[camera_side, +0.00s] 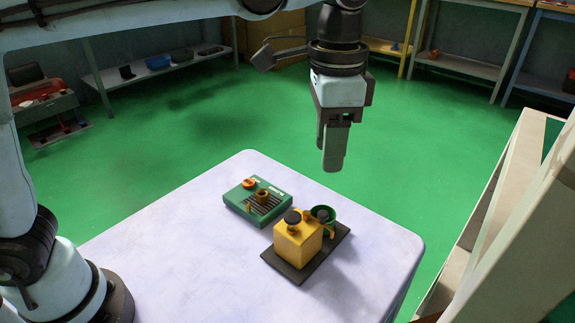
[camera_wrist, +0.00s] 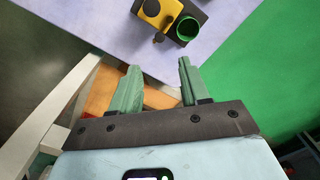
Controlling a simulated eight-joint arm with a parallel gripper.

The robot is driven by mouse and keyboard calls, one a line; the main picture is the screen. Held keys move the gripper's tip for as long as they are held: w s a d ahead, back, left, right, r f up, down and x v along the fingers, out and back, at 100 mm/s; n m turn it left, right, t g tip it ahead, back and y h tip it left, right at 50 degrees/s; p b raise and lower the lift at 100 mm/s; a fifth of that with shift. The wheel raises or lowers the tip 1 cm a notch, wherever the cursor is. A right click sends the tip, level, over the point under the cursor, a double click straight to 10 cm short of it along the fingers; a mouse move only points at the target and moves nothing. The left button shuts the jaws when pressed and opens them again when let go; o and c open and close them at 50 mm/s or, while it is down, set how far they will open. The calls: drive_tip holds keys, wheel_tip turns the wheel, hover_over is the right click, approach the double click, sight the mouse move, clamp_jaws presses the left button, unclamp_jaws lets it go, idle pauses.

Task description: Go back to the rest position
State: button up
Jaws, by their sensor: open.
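My gripper (camera_side: 333,160) hangs above the far right part of the cart top, pointing down, well clear of everything below. In the wrist view its two green fingers (camera_wrist: 158,82) stand apart with nothing between them. The side view shows the fingers nearly in line, so their gap is hidden there. The cart top (camera_side: 160,240) is pale and carries a yellow block with a black knob (camera_side: 297,246) and a green cup (camera_side: 328,228) on a dark plate (camera_side: 290,270). A green box with orange parts (camera_side: 245,208) sits to their left.
Shelves with bins (camera_side: 158,62) line the back left, and more shelving (camera_side: 470,68) stands at the back right. A pale frame (camera_side: 510,215) rises close to the right of the cart. The green floor (camera_side: 190,120) is open behind the cart. The cart's front left area is bare.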

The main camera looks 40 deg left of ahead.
drive_tip(key=s+a+f+n+t, duration=0.2)
drive_tip(key=a+f+n, duration=0.1)
drive_tip(key=a, duration=0.3)
drive_tip(key=s+a+f+n+t, duration=0.2)
drive_tip(key=s+a+f+n, duration=0.1)
drive_tip(key=a, duration=0.4)
drive_tip(key=s+a+f+n+t, duration=0.2)
drive_tip(key=a+f+n+t, duration=0.1)
drive_tip(key=a, duration=0.4)
drive_tip(key=shift+s+a+f, duration=0.15)
drive_tip(key=shift+s, duration=0.15)
